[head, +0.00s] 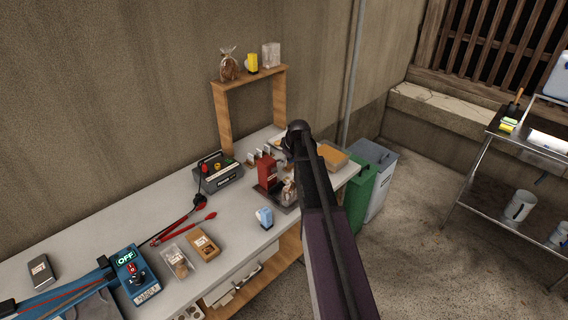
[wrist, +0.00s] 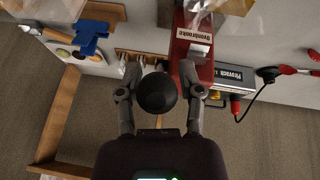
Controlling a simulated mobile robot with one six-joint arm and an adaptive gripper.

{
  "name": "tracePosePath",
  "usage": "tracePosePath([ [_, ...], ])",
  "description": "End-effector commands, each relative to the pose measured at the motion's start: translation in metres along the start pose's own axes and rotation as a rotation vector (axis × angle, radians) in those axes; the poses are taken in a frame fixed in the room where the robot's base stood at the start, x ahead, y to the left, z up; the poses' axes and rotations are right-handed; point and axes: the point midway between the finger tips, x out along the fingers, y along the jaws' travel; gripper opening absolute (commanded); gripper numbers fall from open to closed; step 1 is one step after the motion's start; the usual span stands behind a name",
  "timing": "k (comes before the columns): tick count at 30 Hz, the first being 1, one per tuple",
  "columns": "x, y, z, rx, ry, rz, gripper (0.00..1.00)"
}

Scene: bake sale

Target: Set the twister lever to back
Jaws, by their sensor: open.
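A black ball knob (wrist: 157,93) sits between the fingers of my gripper (wrist: 160,70) in the wrist view, with gaps on both sides. I take it for the twister lever's knob; its stem is hidden below. My gripper is open. In the head view my arm hides the gripper and the knob. A red machine (head: 267,170) stands on the bench just left of my arm. It shows in the wrist view as a red body (wrist: 190,58) with a name label, beyond the fingers. I cannot tell which way the lever is set.
A grey box with coloured buttons (head: 217,172) stands left of the red machine. A wooden shelf (head: 222,115) rises behind; green (head: 357,200) and grey (head: 383,180) bins stand right.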

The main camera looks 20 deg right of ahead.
Motion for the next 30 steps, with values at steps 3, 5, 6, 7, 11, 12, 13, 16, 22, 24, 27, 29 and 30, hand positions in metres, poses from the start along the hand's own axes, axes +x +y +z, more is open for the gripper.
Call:
tracePosePath([
  [3,0.001,0.0,0.0,0.0,0.0,0.0,0.48],
  [5,0.001,0.0,0.0,0.0,0.0,0.0,0.48],
  [6,0.001,0.0,0.0,0.0,0.0,0.0,0.48],
  [7,0.001,0.0,0.0,0.0,0.0,0.0,0.48],
  [11,0.001,0.0,0.0,0.0,0.0,0.0,0.36],
  [12,0.001,0.0,0.0,0.0,0.0,0.0,0.24],
  [13,0.001,0.0,0.0,0.0,0.0,0.0,0.16],
  [16,0.001,0.0,0.0,0.0,0.0,-0.001,0.0],
  [22,0.001,-0.001,0.0,0.0,0.0,-0.002,0.0],
  [24,0.001,-0.012,-0.005,-0.003,0.001,-0.003,0.0],
  [27,0.0,-0.005,-0.002,0.001,-0.001,-0.006,0.0],
  [29,0.0,-0.003,0.0,0.002,-0.004,-0.007,0.0],
  [30,-0.001,-0.002,0.001,0.003,-0.007,-0.007,0.0],
])
